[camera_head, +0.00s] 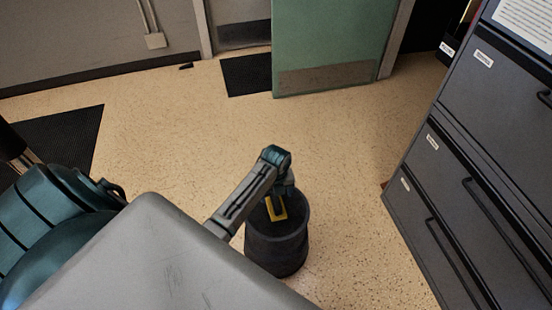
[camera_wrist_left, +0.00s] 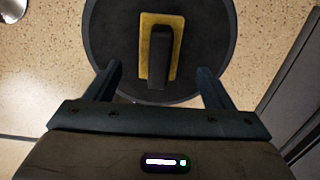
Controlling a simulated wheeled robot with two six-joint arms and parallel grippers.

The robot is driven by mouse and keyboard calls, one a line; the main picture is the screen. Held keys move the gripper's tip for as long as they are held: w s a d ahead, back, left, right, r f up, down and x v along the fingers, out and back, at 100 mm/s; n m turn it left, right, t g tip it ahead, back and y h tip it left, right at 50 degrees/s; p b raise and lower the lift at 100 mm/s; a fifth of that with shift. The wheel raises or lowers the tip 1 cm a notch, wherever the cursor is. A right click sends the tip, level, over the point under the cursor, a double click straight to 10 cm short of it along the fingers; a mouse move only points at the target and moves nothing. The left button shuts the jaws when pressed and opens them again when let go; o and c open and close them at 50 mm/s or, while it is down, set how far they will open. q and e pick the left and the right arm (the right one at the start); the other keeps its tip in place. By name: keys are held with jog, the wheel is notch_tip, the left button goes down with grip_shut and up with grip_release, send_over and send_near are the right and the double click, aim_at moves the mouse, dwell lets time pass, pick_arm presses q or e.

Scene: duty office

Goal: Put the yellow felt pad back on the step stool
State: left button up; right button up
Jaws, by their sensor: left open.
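The step stool (camera_head: 275,250) is a dark round drum standing on the floor, right of centre in the head view. Its round black top (camera_wrist_left: 205,25) fills the upper middle of the left wrist view. The yellow felt pad (camera_head: 281,213) lies on that top. In the left wrist view the pad (camera_wrist_left: 147,28) is a yellow rectangle with a dark upright block or grip on it, which hides part of its face. My left gripper (camera_head: 284,192) is over the stool top. Its two fingers (camera_wrist_left: 158,86) are spread, with nothing between them. My right gripper does not show.
A dark filing cabinet (camera_head: 465,175) stands to the right of the stool. A green door (camera_head: 330,45) stands open at the back, beside a dark mat (camera_head: 246,76). Another black mat (camera_head: 75,135) lies at left. The speckled floor behind the stool is clear.

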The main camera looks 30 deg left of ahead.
aim_at(276, 201)
pick_arm(q)
notch_tip(276, 201, up, 5)
jog(key=shift+r, duration=0.1)
jog(key=s+d+n+t, duration=0.1)
jog(key=s+n, duration=1)
jog(key=n, duration=0.1)
jog(key=s+d+f+n+t, duration=0.1)
jog(key=s+d+n, duration=0.1)
jog(key=s+n, duration=0.9)
jog(key=shift+s+d+f+n+t+y, duration=0.2)
jog(key=shift+f+n+t+y, duration=0.1)
jog(key=shift+n, duration=0.8)
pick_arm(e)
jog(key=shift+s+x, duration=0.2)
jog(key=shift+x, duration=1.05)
pick_arm(q)
jog(key=shift+p, duration=0.35)
